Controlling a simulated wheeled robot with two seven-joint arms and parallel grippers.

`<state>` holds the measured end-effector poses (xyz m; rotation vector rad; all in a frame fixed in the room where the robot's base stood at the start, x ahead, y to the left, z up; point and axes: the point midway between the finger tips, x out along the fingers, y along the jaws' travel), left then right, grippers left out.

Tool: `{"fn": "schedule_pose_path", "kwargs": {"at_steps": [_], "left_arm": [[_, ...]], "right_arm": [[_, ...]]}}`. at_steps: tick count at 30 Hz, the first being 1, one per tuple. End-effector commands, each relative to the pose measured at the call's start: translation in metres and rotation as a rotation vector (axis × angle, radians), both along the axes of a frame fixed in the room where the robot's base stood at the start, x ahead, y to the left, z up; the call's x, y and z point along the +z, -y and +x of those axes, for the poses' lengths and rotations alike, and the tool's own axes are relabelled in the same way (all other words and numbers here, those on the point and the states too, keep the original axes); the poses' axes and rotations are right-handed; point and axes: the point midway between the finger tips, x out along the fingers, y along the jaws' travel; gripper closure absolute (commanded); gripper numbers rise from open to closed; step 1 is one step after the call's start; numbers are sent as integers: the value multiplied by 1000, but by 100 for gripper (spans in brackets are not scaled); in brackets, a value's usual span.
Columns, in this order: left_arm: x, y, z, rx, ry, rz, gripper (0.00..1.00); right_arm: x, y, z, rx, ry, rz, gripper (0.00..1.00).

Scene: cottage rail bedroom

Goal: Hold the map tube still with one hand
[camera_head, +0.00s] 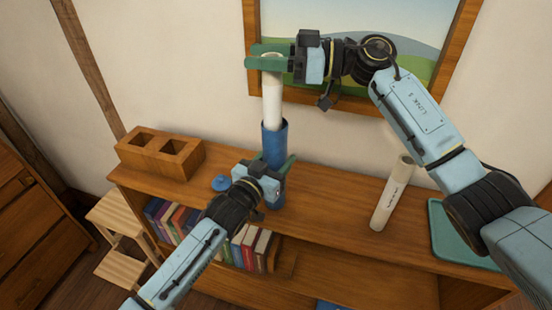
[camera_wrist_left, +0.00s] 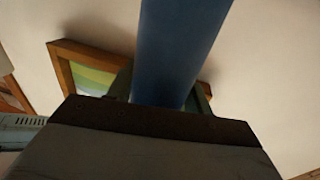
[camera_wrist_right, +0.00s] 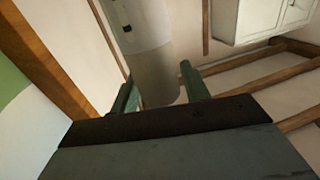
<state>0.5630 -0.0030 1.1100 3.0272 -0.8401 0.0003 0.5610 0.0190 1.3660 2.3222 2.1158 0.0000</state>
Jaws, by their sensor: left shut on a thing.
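The blue map tube (camera_head: 274,142) stands upright on the wooden shelf top. A white roll (camera_head: 272,100) rises from its open top; how deep it sits inside is hidden. My left gripper (camera_head: 273,178) is shut around the lower part of the tube, which fills the gap between its fingers in the left wrist view (camera_wrist_left: 180,50). My right gripper (camera_head: 268,58) is high above, its green fingers on both sides of the roll's upper end. The right wrist view shows the pale roll (camera_wrist_right: 150,65) between these fingers; whether they press on it is unclear.
A small blue cap (camera_head: 221,183) lies left of the tube. A wooden block with square holes (camera_head: 160,156) stands at the shelf's left end. A framed picture (camera_head: 345,112) hangs behind.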

Motion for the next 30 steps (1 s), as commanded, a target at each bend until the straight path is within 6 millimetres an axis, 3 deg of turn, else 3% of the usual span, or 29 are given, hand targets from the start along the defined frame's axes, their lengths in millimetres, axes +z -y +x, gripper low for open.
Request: {"fn": "schedule_pose_path", "kwargs": {"at_steps": [3, 14, 30], "left_arm": [[-1, 0, 0, 0, -1, 0, 76], [-1, 0, 0, 0, -1, 0, 76], [-1, 0, 0, 0, -1, 0, 76]], "right_arm": [[0, 0, 0, 0, 0, 0, 42], [0, 8, 0, -2, 0, -1, 42], [0, 107, -10, -2, 0, -2, 42]]}}
